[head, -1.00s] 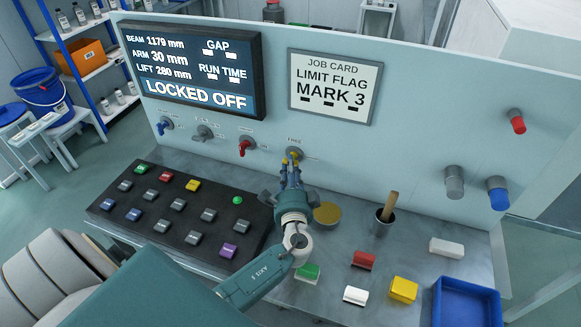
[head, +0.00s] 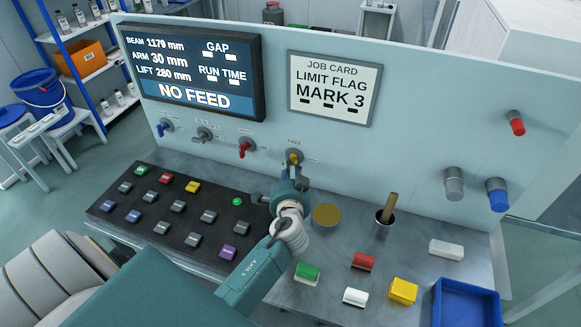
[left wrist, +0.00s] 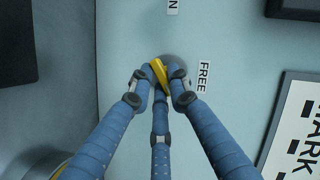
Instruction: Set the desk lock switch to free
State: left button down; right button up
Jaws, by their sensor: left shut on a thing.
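The desk lock switch is a yellow lever (head: 294,157) on a round grey base on the upright panel, below the label FREE (head: 294,141). My left gripper (head: 291,172) is at this switch, its fingers shut on the yellow lever. In the left wrist view the yellow lever (left wrist: 159,74) lies between the blue fingertips, with the FREE label (left wrist: 203,77) to its right. The fingers partly hide the lever, so I cannot tell its exact pointing. The display (head: 190,65) reads NO FEED in its bottom line. My right gripper is not in view.
A red switch (head: 245,147), a grey one (head: 204,134) and a blue one (head: 165,127) are to the left on the panel. A black keypad (head: 150,222) with several coloured buttons lies left of my arm. A cup (head: 383,224) and loose blocks lie to the right.

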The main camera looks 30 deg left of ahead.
pick_arm(q)
jog(key=n+h+p, duration=0.1)
jog(key=n+p, duration=0.1)
jog(key=n+h+p, duration=0.2)
jog(key=p, duration=0.1)
jog(key=shift+r+n, duration=0.3)
jog(key=shift+r, duration=0.05)
jog(key=shift+a+n+h+p, duration=0.1)
jog(key=shift+n+h+p, duration=1)
jog(key=shift+n+p, duration=0.6)
jog(key=shift+f, duration=0.1)
jog(key=c, duration=1.7)
grip_release()
jog(key=shift+o, duration=0.2)
jog(key=shift+s, duration=0.1)
